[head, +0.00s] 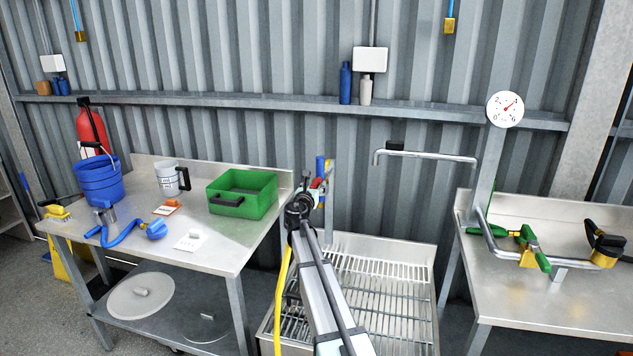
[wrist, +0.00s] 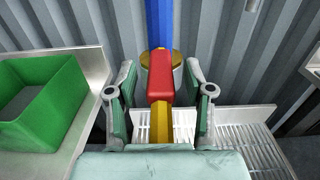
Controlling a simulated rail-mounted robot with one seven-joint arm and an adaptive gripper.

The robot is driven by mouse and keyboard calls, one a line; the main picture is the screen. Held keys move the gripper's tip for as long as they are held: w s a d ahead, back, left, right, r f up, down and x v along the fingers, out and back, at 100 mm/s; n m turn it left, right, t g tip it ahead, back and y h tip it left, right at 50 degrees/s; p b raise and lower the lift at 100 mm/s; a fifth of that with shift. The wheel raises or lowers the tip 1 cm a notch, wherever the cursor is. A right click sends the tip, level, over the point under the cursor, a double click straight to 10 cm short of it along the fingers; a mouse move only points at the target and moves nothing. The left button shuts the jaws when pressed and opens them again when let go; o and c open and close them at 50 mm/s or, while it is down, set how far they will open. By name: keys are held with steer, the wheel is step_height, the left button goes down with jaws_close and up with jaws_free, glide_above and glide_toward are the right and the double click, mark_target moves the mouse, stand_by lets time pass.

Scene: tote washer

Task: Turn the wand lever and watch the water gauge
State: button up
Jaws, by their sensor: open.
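A red lever (wrist: 160,77) with a yellow stem (wrist: 157,125) shows in the wrist view, in front of a brass-coloured fitting and a blue upright pipe (wrist: 158,22). My gripper (wrist: 160,82) is open, with one finger on each side of the red lever. Gaps show between the lever and both fingers, so I see no grip on it. In the head view the lever is small and partly hidden by my arm, near the blue pipe (head: 320,167). The round white water gauge (head: 505,109) has a red needle pointing to the upper right.
A grated sink (head: 375,290) lies below my arm. The left table holds a green tote (head: 243,194), blue bucket (head: 98,182), white jug (head: 168,180) and blue hose piece (head: 128,238). The right table has green-handled pipework (head: 527,250). A spout (head: 425,155) overhangs the sink.

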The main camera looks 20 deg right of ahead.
mark_target(319, 178)
steer(key=shift+x, duration=1.5)
jaws_close()
